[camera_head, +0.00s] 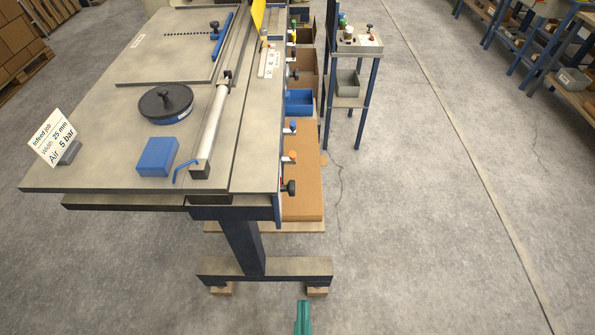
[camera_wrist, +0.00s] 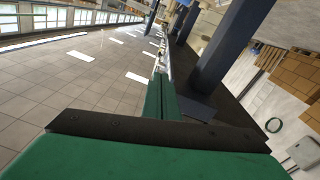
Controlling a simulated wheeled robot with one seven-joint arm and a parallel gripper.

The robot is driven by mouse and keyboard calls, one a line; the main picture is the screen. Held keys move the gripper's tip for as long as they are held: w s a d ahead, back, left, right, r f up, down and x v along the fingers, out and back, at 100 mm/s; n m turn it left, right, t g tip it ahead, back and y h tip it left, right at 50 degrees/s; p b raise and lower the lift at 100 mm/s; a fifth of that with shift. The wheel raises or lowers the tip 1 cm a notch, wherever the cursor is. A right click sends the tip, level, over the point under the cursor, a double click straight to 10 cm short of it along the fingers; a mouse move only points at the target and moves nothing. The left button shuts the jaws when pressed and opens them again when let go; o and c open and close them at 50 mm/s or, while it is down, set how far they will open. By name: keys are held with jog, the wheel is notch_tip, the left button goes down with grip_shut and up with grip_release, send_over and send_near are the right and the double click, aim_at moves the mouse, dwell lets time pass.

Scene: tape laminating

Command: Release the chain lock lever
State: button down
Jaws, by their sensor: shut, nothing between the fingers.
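The workbench machine (camera_head: 110,178) stands at the left of the head view. Small knobs or levers line its right edge: one with a blue end (camera_head: 291,127), one with an orange end (camera_head: 290,155) and a black one (camera_head: 289,187) lowest at the near corner. I cannot tell which of them is the chain lock lever. My gripper (camera_head: 302,312) shows only as a teal tip at the bottom of the head view, in front of the machine's foot and apart from the levers. In the wrist view my gripper (camera_wrist: 161,85) has its green fingers together, with nothing between them.
On the machine top are a black disc (camera_head: 165,103), a blue block (camera_head: 157,157), a pale roller (camera_head: 214,125) and a sign (camera_head: 52,137). A blue bin (camera_head: 299,103) and a cardboard box (camera_head: 303,190) sit along its right side. A small stand (camera_head: 350,100) is behind.

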jog(key=w+d+r+n+y, duration=0.1)
jog(key=w+r+n+y, duration=0.2)
jog(key=w+n, duration=0.4)
jog(key=w+d+r+n+y, duration=0.2)
jog(key=w+n+y, duration=0.4)
jog(key=n, duration=0.4)
jog(key=w+d+r+n+y, duration=0.1)
jog(key=w+r+n+y, duration=0.4)
jog(key=w+n, duration=0.2)
jog(key=shift+w+d+n+g, duration=0.3)
jog(key=shift+w+n, duration=0.05)
jog(key=shift+n, duration=0.85)
jog(key=shift+y, duration=0.3)
jog(key=x, duration=1)
